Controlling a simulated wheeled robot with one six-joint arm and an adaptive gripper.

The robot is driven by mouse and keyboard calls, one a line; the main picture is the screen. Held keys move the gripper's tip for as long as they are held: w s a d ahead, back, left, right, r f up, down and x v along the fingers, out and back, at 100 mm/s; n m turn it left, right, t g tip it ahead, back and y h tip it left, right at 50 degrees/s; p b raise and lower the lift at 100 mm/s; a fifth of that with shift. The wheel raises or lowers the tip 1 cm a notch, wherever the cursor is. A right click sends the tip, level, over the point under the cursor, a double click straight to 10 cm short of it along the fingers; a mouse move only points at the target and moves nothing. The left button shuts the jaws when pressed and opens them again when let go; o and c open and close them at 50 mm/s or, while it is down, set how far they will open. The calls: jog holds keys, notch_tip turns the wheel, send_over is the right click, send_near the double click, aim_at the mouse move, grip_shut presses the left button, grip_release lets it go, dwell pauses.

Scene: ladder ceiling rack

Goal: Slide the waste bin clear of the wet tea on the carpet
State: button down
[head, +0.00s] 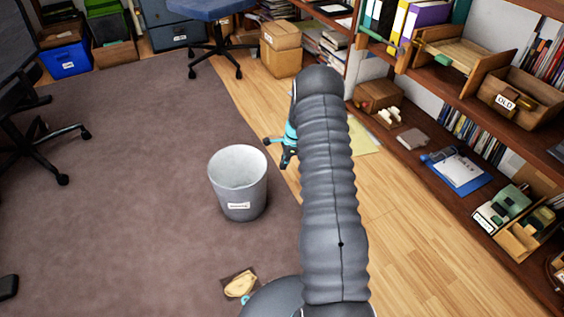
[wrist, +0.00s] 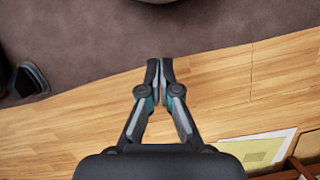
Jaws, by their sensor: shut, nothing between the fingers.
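The grey waste bin (head: 238,187) stands upright on the brown carpet near its right edge, with a white label on its front. A pale sliver at the top edge of the wrist view may be its rim. My gripper (head: 287,160) is to the right of the bin, low near the carpet's edge, partly hidden by my arm. In the wrist view my gripper (wrist: 160,66) has its fingertips together and empty, pointing toward the carpet. A dark patch with a yellowish thing (head: 240,285) lies on the carpet nearer to me; I cannot tell whether this is the wet tea.
Wood floor (head: 410,230) runs along the right, with a yellow sheet (head: 365,137) on it. Loaded shelves (head: 490,180) line the right side. Office chairs stand at left (head: 45,130) and back (head: 210,40). Carpet left of the bin is open.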

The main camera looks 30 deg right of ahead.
jog(key=w+a+f, duration=0.1)
jog(key=a+f, duration=0.4)
jog(key=f, duration=0.1)
jog(key=shift+w+a, duration=0.15)
jog(key=shift+a, duration=0.1)
jog(key=a, duration=0.2)
jog(key=w+a+b, duration=0.1)
jog(key=a, duration=0.1)
jog(key=shift+a, duration=0.1)
dwell(0.4)
